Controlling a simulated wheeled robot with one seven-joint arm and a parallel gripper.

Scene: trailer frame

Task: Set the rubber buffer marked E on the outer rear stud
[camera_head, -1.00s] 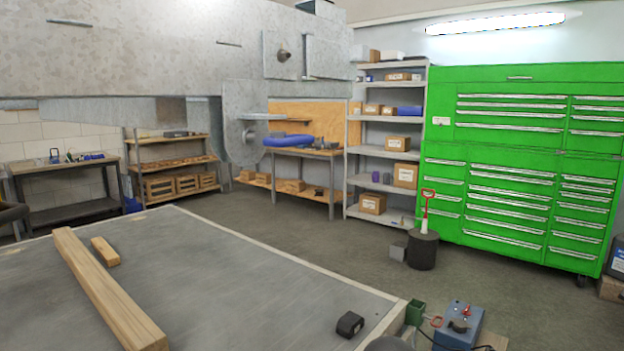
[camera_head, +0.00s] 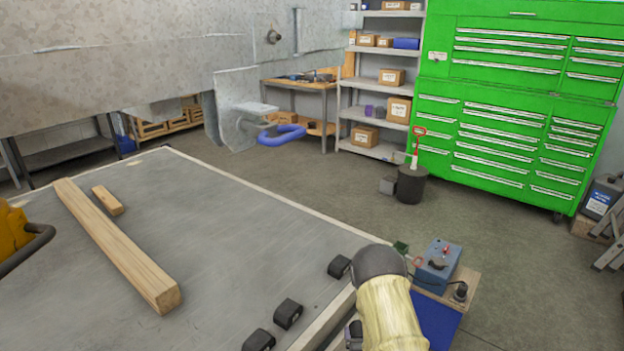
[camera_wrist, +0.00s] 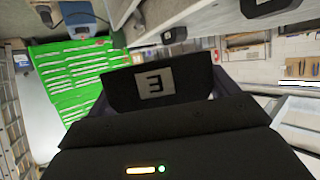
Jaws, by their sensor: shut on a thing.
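My gripper (camera_wrist: 160,104) is shut on a black rubber buffer (camera_wrist: 121,88) in the wrist view. Its white label shows an E, turned so that it looks like a 3. Three more black blocks like it lie along the right edge of the grey table in the head view: one at the far end (camera_head: 339,266), one in the middle (camera_head: 288,313) and one nearest (camera_head: 258,341). A small round stud-like knob (camera_head: 273,36) sits on the big grey metal structure (camera_head: 130,65). I cannot tell which stud is the outer rear one. The gripper is not clear in the head view.
A long wooden beam (camera_head: 115,243) and a short one (camera_head: 107,200) lie on the table (camera_head: 220,255). A blue box (camera_head: 437,265) on a stand is beside its right edge.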

